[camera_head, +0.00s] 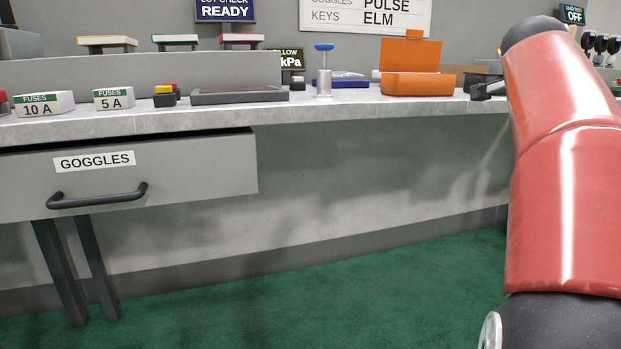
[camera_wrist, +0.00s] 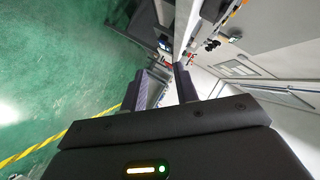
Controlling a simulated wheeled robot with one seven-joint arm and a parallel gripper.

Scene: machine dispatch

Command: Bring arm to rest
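My red arm (camera_head: 565,160) is raised along the right side of the head view. My gripper shows in the wrist view (camera_wrist: 168,88) with its two dark fingers apart and nothing held between them.
A long grey worktop (camera_head: 400,108) carries fuse boxes (camera_head: 43,103), a dark tray (camera_head: 240,95), a blue-topped stand (camera_head: 324,72) and an open orange case (camera_head: 415,84). The goggles drawer (camera_head: 200,171) juts out at left. Green floor (camera_head: 340,280) in front is clear.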

